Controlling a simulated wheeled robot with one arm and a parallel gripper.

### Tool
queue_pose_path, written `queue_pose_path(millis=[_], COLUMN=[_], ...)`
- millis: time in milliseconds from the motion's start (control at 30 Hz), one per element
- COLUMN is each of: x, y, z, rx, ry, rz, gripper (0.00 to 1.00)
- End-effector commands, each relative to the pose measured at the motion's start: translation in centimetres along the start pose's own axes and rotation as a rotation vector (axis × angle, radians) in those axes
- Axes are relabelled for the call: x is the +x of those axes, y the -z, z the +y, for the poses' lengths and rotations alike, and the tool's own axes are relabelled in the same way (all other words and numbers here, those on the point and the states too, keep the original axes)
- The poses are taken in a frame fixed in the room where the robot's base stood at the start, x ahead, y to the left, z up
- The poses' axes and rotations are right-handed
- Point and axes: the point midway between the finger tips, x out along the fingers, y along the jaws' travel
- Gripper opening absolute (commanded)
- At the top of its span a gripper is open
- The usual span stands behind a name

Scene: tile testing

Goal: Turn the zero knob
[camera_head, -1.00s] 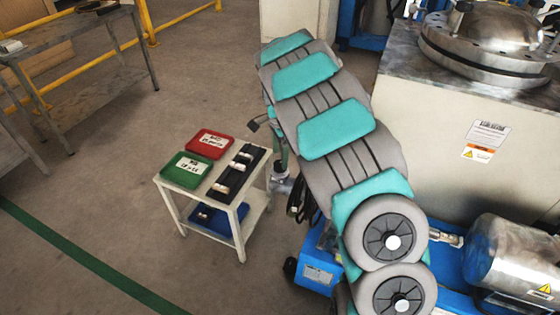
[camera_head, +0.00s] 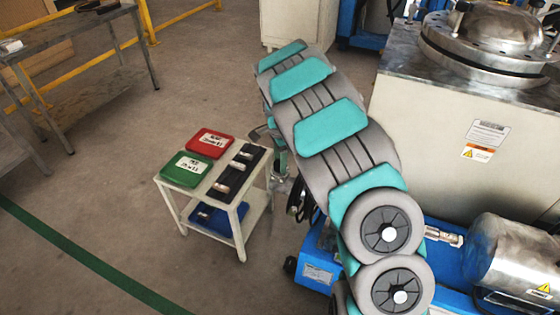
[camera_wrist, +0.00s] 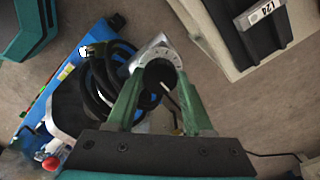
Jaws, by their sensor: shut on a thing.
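The zero knob looks like a black round cap (camera_wrist: 158,74) with a silver, marked dial ring (camera_wrist: 168,52) around it, in the upper middle of the wrist view. My gripper (camera_wrist: 157,82) has two green fingers, one on each side of the black cap, and is shut on it. In the head view, my arm covers most of this spot. Only a small metal part (camera_head: 281,184) shows beside the cart, below my wrist. I cannot read the dial's marks.
A small white cart (camera_head: 238,216) stands just left, with a red tray (camera_head: 204,137), a green tray (camera_head: 176,168) and a black holder (camera_head: 222,191) of small blocks. Coiled black hoses (camera_wrist: 98,82) lie left of the knob. A large metal tank (camera_head: 425,135) stands right.

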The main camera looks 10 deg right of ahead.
Motion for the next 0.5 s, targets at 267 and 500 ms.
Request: queue_pose_path(millis=[267, 500], x=[0.01, 0.02], y=[0.00, -0.02], z=[0.03, 0.03], rx=[0.000, -0.013], ry=[-0.001, -0.001], rz=[0.000, -0.001], gripper=[0.00, 0.00])
